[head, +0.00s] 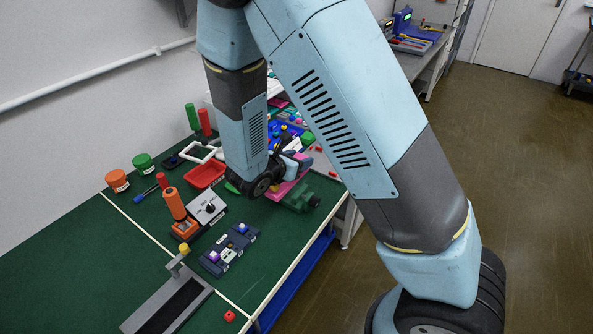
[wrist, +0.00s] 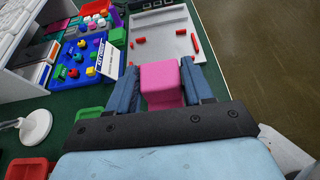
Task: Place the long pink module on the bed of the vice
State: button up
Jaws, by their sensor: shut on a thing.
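The long pink module (wrist: 162,84) is between the blue-grey fingers of my gripper (wrist: 160,70) in the wrist view, with its end facing the camera. My gripper is shut on it. In the head view pink (head: 287,188) shows beside my gripper (head: 291,165), at the right part of the green bench. My arm and gripper hide part of this spot. I cannot tell whether the module touches the vice bed. The vice is not clearly visible in the wrist view.
A red tray (head: 205,175) and a white frame lie left of my gripper. A blue board with coloured knobs (wrist: 82,62) and a grey tray with red pieces (wrist: 163,42) lie beyond it. A dark keypad panel (head: 229,250) and an orange-handled tool (head: 174,205) stand nearer.

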jog(key=shift+w+f, duration=0.75)
jog(key=shift+f, duration=0.15)
jog(key=shift+w+f, duration=0.7)
jog(key=shift+f, duration=0.2)
jog(key=shift+w+f, duration=0.1)
jog(key=shift+f, duration=1.45)
jog(key=shift+f, duration=0.1)
jog(key=o, duration=1.1)
jog(key=shift+a, duration=0.1)
jog(key=v, duration=1.2)
